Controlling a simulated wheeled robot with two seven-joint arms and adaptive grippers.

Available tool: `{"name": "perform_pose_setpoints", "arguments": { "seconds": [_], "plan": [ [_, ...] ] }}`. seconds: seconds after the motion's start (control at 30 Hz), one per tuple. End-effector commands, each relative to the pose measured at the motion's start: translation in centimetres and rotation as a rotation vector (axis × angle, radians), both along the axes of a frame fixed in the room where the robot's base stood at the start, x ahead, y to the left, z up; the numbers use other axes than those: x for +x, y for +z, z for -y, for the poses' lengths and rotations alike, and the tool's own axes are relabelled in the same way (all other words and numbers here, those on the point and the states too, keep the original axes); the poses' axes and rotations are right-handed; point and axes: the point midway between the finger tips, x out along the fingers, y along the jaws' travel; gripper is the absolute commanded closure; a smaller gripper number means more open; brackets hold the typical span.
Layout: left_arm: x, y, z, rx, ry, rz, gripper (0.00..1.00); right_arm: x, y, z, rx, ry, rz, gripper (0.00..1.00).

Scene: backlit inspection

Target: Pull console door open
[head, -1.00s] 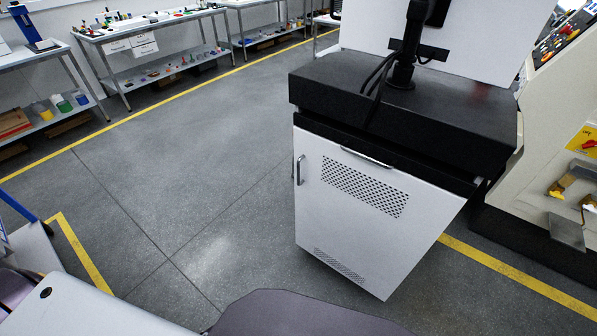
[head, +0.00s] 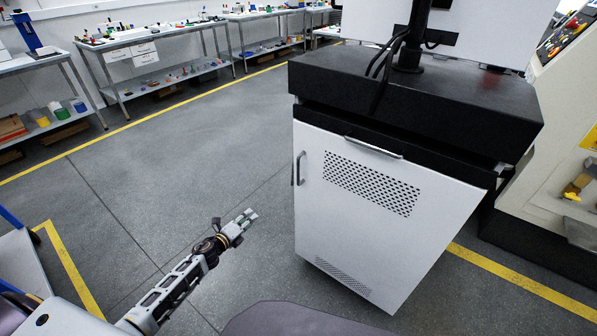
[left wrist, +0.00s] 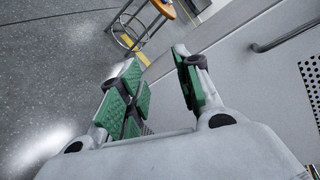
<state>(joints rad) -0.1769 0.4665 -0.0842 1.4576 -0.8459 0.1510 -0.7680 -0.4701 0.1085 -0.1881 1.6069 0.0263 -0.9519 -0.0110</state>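The console (head: 400,110) stands right of centre in the head view, with a black top and a white front door (head: 350,220). The door looks shut. Its grey vertical handle (head: 300,168) is near the door's upper left edge; the handle also shows at the upper right of the left wrist view (left wrist: 285,38). My left gripper (head: 250,217) is left of the door and below the handle, apart from both. In the left wrist view its green-padded fingers (left wrist: 160,90) are spread with nothing between them. My right gripper is not in view.
A stool (left wrist: 165,8) with a wooden seat shows in the left wrist view. Shelved workbenches (head: 150,45) line the back wall. A beige machine (head: 555,150) stands close on the console's right. The floor left of the console is clear.

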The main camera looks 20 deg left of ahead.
Motion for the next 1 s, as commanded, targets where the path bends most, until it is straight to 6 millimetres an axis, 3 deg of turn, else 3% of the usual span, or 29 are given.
{"name": "perform_pose_setpoints", "arguments": {
  "seconds": [0.2,0.5,0.7,1.0],
  "plan": [
    [2.7,7.3,2.4,0.293,-0.184,0.204,0.66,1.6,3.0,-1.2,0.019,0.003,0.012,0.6],
    [3.3,16.1,6.9,0.709,-0.389,0.476,0.66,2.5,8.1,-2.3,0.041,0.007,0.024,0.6],
    [2.7,19.5,9.0,0.895,-0.46,0.59,0.66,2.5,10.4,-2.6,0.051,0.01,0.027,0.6],
    [2.4,20.5,9.6,0.953,-0.48,0.626,0.66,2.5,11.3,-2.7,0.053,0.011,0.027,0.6]
  ]
}}
